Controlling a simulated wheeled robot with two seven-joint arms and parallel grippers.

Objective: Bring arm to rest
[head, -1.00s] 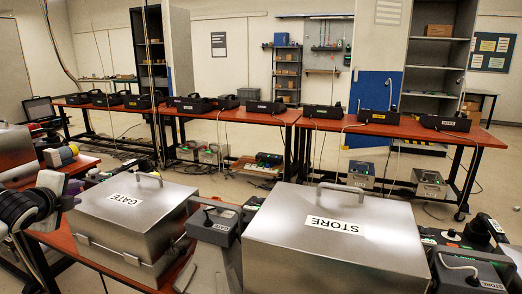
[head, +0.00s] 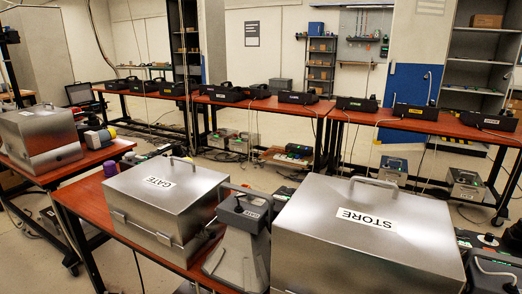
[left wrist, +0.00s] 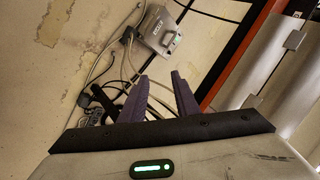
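In the left wrist view my left gripper (left wrist: 158,98) shows two dark fingers standing apart with a gap and nothing between them. Below the fingers the view shows floor, cables and a small grey box (left wrist: 158,35) with a label. Neither of my grippers shows in the head view. There, a steel box marked GATE (head: 165,205) and a larger steel box marked STORE (head: 365,245) stand with lids closed on the red table.
Red tables at the back carry a row of black phones (head: 355,104). Another steel box (head: 40,140) stands on a table at the left. More devices (head: 492,268) crowd the right front. Cables and boxes lie on the floor. Open floor shows at lower left.

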